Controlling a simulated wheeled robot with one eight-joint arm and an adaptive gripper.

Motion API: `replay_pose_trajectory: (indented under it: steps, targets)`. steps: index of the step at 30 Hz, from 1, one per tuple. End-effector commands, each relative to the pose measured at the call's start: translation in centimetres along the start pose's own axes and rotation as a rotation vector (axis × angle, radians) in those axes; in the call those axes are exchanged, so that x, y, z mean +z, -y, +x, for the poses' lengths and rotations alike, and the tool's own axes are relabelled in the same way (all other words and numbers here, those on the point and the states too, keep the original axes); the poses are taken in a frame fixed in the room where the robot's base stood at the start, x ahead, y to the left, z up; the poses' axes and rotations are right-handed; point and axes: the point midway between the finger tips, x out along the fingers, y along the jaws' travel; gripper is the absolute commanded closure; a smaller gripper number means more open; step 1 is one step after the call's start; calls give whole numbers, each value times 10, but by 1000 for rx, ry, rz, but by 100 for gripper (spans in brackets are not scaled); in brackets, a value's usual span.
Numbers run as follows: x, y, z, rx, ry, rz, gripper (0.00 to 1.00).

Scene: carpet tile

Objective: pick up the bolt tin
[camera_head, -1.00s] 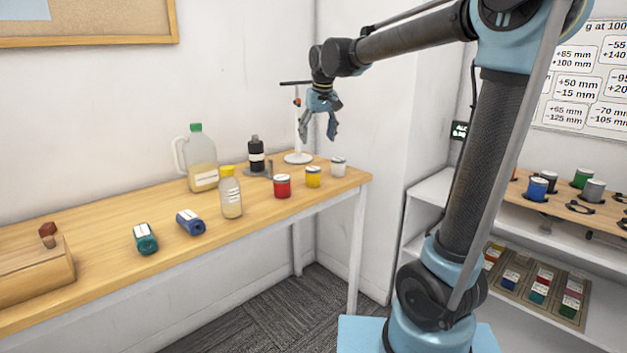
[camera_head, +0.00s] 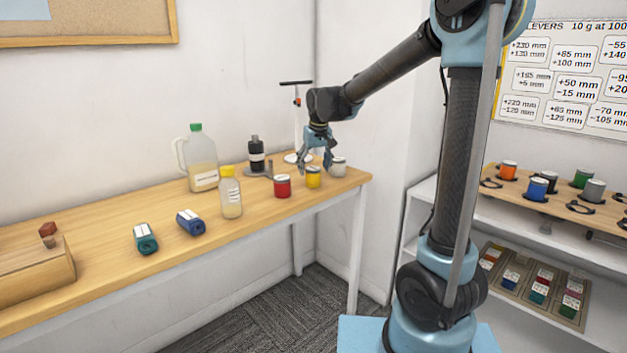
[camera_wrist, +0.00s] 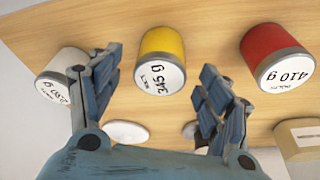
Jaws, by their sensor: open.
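Three lidded tins stand in a row on the wooden bench: a red tin (camera_head: 282,187), a yellow tin (camera_head: 313,178) and a white tin (camera_head: 338,167). In the wrist view the yellow tin (camera_wrist: 162,45) reads 345 g upside down, the red tin (camera_wrist: 266,48) 410 g, and the white tin (camera_wrist: 62,68) stands at the left. The small names are too blurred to tell which is the bolt tin. My gripper (camera_head: 315,166) is open and empty, just above and behind the yellow tin. In the wrist view its fingers (camera_wrist: 160,78) spread either side of the yellow tin, not touching it visibly.
A yellow-capped bottle (camera_head: 231,195), a green-capped jug (camera_head: 201,165), a black bottle (camera_head: 256,158) and a white-based stand (camera_head: 297,157) are close by. Teal (camera_head: 146,240) and blue (camera_head: 190,222) containers lie further left. The bench (camera_head: 185,260) is clear along its front edge.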

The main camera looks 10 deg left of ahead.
Motion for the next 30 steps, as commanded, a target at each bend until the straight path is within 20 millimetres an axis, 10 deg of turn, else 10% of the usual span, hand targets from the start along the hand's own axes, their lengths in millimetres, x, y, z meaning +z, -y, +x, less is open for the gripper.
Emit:
replay_pose_trajectory:
  steps: [19, 27, 30]
  targets:
    - [2, 0, 44, 0, 0, 0, 29]
    - [2, 0, 44, 0, 0, 0, 88]
    - [2, 0, 44, 0, 0, 0, 88]
